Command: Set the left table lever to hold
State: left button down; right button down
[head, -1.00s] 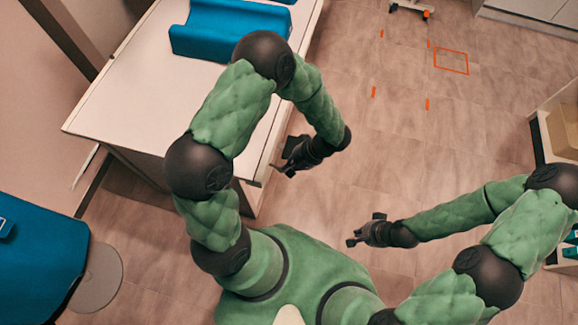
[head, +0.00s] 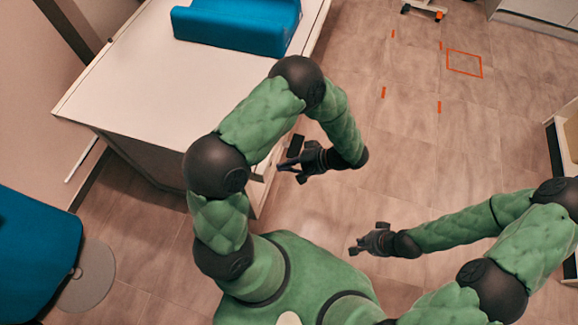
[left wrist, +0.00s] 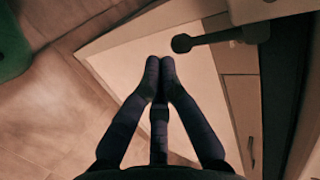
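The table (head: 140,75) with a pale top stands at the left in the head view. In the left wrist view, a dark lever (left wrist: 220,37) with a round knob sticks out sideways against the table's pale side with its panels. My left gripper (head: 284,166) is beside the table's right side. In the left wrist view my left gripper (left wrist: 159,64) has its fingertips together with nothing between them, just short of the knob and apart from it. My right gripper (head: 355,248) hangs over the floor, away from the table; its finger opening is too small to judge.
A blue cushion block (head: 235,27) lies on the table's far end. A blue seat (head: 35,250) with a grey round base is at the lower left. The floor (head: 400,150) right of the table is mostly clear, with orange marks (head: 465,62). Shelving stands at the far right.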

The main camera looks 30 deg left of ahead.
pick_arm(q)
jog(key=shift+b+x, duration=0.35)
jog(key=shift+x, duration=0.55)
pick_arm(e)
jog(key=shift+f, duration=0.45)
pick_arm(q)
jog(key=shift+w+a, duration=0.1)
jog(key=shift+f, duration=0.1)
pick_arm(e)
jog(key=shift+d+f, duration=0.1)
